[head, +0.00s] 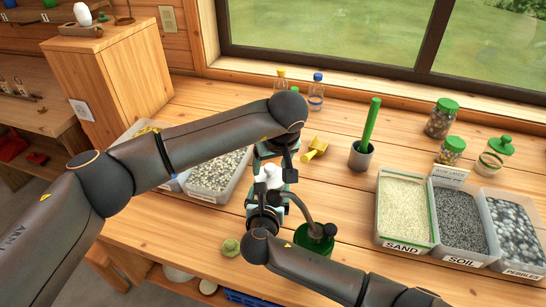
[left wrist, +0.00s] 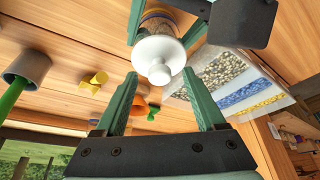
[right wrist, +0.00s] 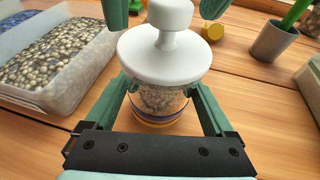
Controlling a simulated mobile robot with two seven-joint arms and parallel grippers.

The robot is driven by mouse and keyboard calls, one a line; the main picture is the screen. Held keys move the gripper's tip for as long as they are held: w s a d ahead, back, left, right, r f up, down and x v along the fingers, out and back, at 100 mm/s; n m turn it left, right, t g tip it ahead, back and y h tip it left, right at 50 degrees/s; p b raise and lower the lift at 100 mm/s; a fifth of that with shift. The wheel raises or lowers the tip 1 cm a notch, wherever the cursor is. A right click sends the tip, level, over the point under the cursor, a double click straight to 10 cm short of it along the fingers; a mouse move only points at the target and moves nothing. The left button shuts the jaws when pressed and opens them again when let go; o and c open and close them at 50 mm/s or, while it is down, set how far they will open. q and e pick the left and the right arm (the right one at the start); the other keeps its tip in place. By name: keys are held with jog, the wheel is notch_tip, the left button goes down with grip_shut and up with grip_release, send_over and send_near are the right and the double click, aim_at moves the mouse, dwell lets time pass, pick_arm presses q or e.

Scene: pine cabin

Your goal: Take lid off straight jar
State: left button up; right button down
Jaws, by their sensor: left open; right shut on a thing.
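My right gripper (right wrist: 162,92) is shut around the jar body below the lid. My left gripper (left wrist: 160,82) is open, its fingers pointing at the lid with the knob between them, apart from it. Its fingertips also show at the top of the right wrist view (right wrist: 165,8).
Trays of sand (head: 403,208), soil (head: 460,217) and pebbles (head: 514,232) stand at the right. A gravel tray (head: 212,180) lies left of the jar. Behind are a yellow piece (head: 314,150) and a grey cup (head: 360,155) holding a green stick. A green container (head: 315,240) stands by my right arm.

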aim_at(271, 169)
pick_arm(q)
jog(key=shift+w+f, duration=0.1)
jog(key=shift+f, duration=0.1)
grip_shut()
dwell(0.6)
jog(key=shift+r, duration=0.2)
dwell(0.6)
jog(key=shift+r, duration=0.95)
jog(key=shift+r, duration=2.05)
pick_arm(e)
grip_release()
